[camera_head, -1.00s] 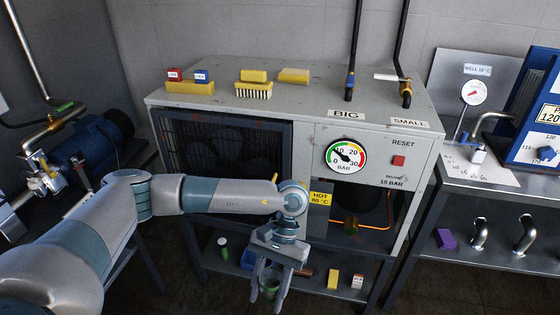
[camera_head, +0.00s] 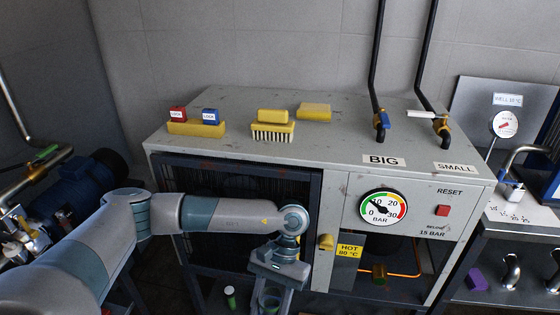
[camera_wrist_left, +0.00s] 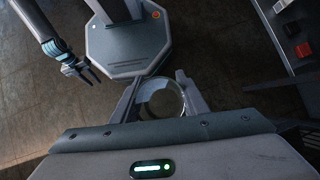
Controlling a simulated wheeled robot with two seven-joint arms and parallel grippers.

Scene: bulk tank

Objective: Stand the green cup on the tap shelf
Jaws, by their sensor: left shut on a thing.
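The green cup (camera_head: 268,302) is between the fingers of my left gripper (camera_head: 271,306), low in the head view in front of the machine. The gripper is shut on it; the bottom of the picture cuts off the lower part. In the left wrist view the cup (camera_wrist_left: 161,100) shows as a round, see-through rim between the fingers. A steel bench (camera_head: 518,232) with a bent tap (camera_head: 522,158) stands at the right; I cannot tell if it is the tap shelf. My right gripper (camera_wrist_left: 88,74) shows open and empty in the left wrist view.
The grey machine (camera_head: 340,150) fills the middle, with yellow brushes (camera_head: 272,131) and red and blue lock blocks on top. A green-capped bottle (camera_head: 230,296) stands low to the left of the cup.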

